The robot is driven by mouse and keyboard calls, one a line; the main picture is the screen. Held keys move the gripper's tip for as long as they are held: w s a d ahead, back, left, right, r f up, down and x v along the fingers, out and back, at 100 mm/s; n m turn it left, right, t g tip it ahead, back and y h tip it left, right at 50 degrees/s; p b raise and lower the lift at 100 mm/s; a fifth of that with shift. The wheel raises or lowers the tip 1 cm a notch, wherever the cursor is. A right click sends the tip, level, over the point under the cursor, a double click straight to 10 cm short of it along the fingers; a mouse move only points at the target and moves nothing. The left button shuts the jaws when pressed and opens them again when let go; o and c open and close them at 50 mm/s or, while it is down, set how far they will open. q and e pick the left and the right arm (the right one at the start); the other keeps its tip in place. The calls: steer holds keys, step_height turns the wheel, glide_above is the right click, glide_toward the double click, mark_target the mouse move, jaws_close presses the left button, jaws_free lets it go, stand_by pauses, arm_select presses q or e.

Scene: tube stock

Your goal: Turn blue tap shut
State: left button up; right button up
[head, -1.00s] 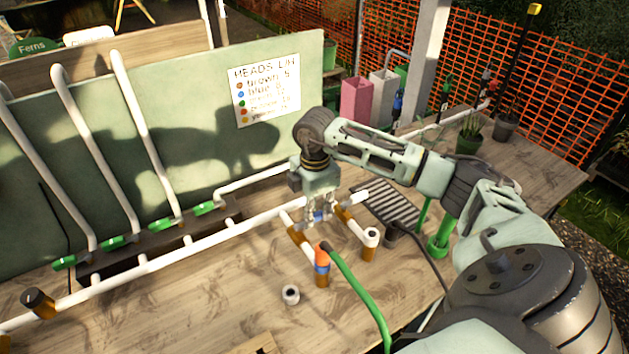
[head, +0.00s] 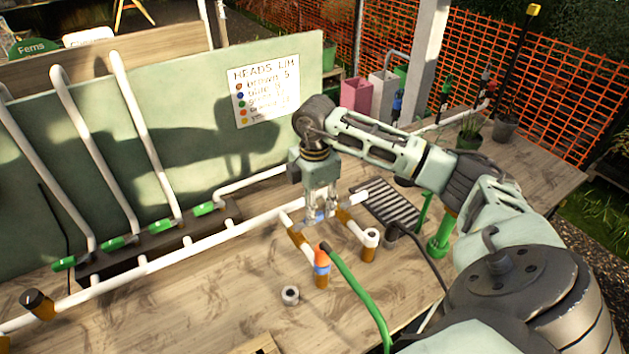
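The blue tap (head: 318,216) sits on the white pipework near the middle of the bench, between brown fittings. Only a small patch of its blue shows; the rest is hidden by my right gripper (head: 321,218). The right gripper points down, with its fingers on either side of the blue part. I cannot tell whether the fingers press on it. How far the tap is turned is too small to see. My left gripper is not in view.
A brown fitting with a blue band and orange top (head: 321,264) stands in front, with a green hose (head: 362,292) running from it. A loose grey ring (head: 290,295) lies nearby. A dark grate (head: 388,205) is to the right. Several green taps (head: 205,209) line the back left.

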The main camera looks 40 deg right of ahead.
step_height(320, 180, up, 10)
steer(key=shift+f, duration=0.25)
steer(key=shift+f, duration=0.1)
stand_by(0.5)
